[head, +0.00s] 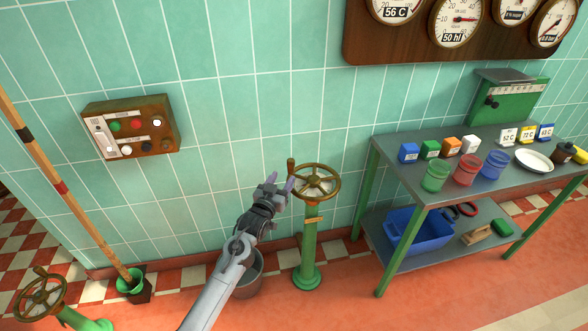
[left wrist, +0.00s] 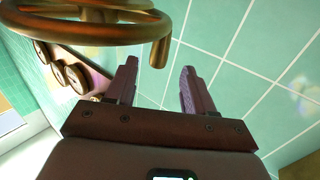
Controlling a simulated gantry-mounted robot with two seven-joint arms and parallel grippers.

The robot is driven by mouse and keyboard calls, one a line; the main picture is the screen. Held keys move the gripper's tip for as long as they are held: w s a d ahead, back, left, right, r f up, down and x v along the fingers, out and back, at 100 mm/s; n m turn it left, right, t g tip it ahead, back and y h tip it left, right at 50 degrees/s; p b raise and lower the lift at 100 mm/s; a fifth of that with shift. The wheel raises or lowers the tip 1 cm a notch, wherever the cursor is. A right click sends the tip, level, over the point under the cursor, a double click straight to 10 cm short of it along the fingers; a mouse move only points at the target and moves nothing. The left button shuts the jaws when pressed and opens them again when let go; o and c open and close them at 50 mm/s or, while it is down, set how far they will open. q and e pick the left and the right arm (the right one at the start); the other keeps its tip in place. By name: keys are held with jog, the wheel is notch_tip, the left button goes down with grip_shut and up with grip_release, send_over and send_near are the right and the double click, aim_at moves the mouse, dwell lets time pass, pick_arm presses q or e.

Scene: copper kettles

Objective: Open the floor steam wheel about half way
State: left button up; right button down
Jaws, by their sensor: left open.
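A brass handwheel (head: 339,183) with a small upright handle (head: 291,165) tops a green floor post (head: 308,250) in the middle of the head view. A pale plate shows under its spokes. My left gripper (head: 281,185) is at the wheel's left side, near the handle; its fingers look empty. In the left wrist view the open fingers (left wrist: 158,85) have a clear gap between them. The wheel's rim (left wrist: 85,34) and handle (left wrist: 159,45) are above them, up and left. Whether a finger touches the wheel I cannot tell. My right gripper is out of view.
A second brass wheel (head: 43,296) stands at the lower left. A grey bucket (head: 249,278) is on the floor behind my left arm. A metal table (head: 395,165) with cups and boxes stands right. A button box (head: 130,127) and gauge board (head: 380,45) hang on the tiled wall.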

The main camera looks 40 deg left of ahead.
aim_at(289, 168)
pick_arm(q)
jog(key=b+x, duration=0.4)
jog(key=x, duration=0.4)
jog(key=shift+w+f, duration=0.15)
jog(key=shift+w, duration=0.05)
jog(key=shift+b+x, duration=0.5)
jog(key=shift+x, duration=0.4)
jog(key=shift+c, duration=0.9)
grip_shut()
